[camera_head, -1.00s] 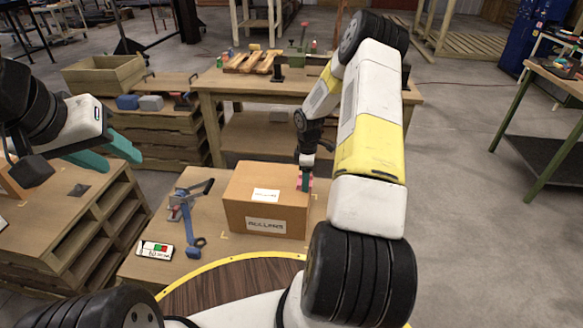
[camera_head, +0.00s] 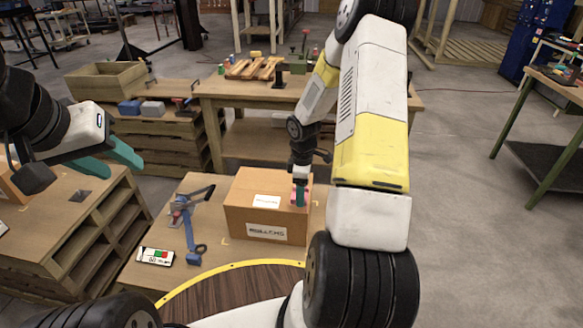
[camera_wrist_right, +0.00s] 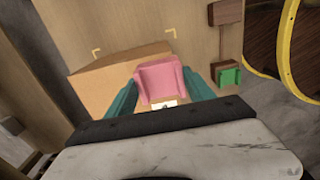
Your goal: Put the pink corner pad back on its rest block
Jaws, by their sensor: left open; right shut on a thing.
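The pink corner pad (camera_wrist_right: 162,82) is gripped between the teal fingers of my right gripper (camera_wrist_right: 160,95) in the right wrist view. In the head view the pad (camera_head: 293,196) shows partly behind my right gripper (camera_head: 300,194), at the right end of the cardboard box (camera_head: 250,215). I cannot tell whether the pad touches the box. My left gripper (camera_head: 118,160) is open and empty at the left, away from the box. A brown block (camera_wrist_right: 226,13) on the table, at the top right of the wrist view, looks bare; it may be the rest block.
A green block-like piece (camera_wrist_right: 229,77) sits by a second brown base. A blue strapping tool (camera_head: 190,225) and a small display device (camera_head: 155,257) lie left of the box. A yellow-rimmed round surface (camera_head: 240,275) is in front. A workbench (camera_head: 230,90) stands behind.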

